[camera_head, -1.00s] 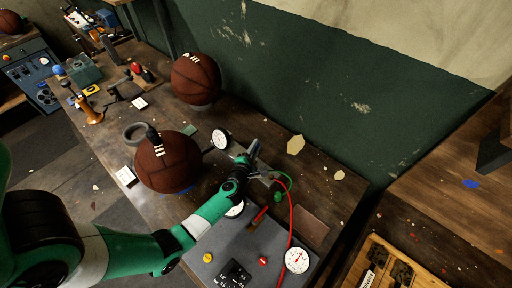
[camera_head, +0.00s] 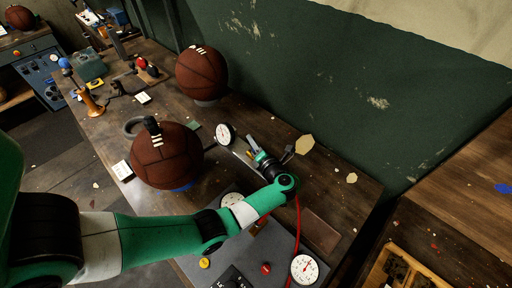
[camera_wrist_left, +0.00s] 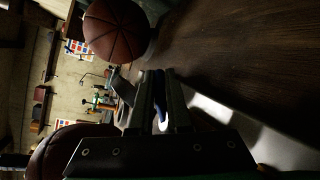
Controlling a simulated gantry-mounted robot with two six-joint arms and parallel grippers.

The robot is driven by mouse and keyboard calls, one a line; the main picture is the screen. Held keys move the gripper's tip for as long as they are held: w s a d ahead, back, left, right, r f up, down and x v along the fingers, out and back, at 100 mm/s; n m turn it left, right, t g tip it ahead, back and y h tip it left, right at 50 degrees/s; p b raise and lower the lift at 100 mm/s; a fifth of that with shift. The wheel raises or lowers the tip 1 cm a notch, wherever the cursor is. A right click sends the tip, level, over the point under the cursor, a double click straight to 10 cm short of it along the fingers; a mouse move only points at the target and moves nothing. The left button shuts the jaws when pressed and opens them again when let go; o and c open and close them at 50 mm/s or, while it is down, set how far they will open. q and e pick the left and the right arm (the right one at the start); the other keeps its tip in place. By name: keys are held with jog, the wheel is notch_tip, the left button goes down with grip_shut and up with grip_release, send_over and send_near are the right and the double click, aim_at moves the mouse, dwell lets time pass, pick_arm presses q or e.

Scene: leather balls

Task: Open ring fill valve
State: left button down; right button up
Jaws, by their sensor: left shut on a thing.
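My left gripper (camera_head: 255,148) is over the bench near the wall side, right of the upright dial gauge (camera_head: 225,134). It also shows in the left wrist view (camera_wrist_left: 160,85), its fingers close together around a thin dark-blue part (camera_wrist_left: 161,86). Most of that part is hidden between the fingers, and I cannot tell whether it is the valve's handle. A red hose (camera_head: 298,225) runs down behind my left wrist toward the grey panel (camera_head: 262,246). The ring fill valve cannot be made out clearly. My right gripper is not in view.
A near basketball (camera_head: 166,158) and a far basketball (camera_head: 201,75) stand on the bench. Another dial (camera_head: 304,268) is on the panel. Tools crowd the far left end.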

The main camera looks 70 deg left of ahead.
pick_arm(q)
jog(key=shift+s+a+f+n+g+b, duration=0.15)
jog(key=shift+n+g+b, duration=0.25)
jog(key=shift+g+b, duration=0.2)
jog(key=shift+s+d+n+g+b, duration=0.1)
jog(key=shift+n+g+b, duration=0.3)
jog(key=shift+g+b, duration=0.15)
jog(key=shift+s+n+g+b, duration=0.2)
jog(key=shift+n+g+b, duration=0.2)
jog(key=shift+g, duration=0.05)
jog(key=shift+r, duration=0.2)
jog(key=c, duration=1.2)
grip_release()
jog(key=shift+o, duration=0.2)
jog(key=v, duration=1.1)
jog(key=shift+r, duration=0.25)
